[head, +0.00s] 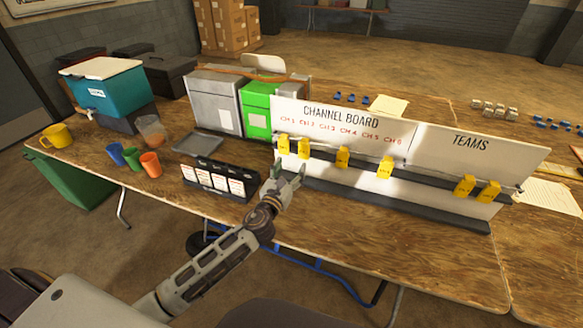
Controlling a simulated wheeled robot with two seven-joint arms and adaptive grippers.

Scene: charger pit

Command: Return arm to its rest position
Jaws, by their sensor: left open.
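My left gripper (289,179) is open and looks empty. It is near the table's front edge, just right of the black charger rack (217,181) and in front of the left end of the channel board (340,122). My left arm stretches up to it from the bottom left. The charger rack has several slots with white labels. Several yellow tags (343,157) hang along the lower edge of the board. My right gripper is not in view.
The wooden table (100,177) carries a teal cooler (103,92), a yellow mug (57,136), several coloured cups (151,164), a grey tray (198,143), a grey bin (214,101) and a green bin (257,110). Open floor lies in front of the table.

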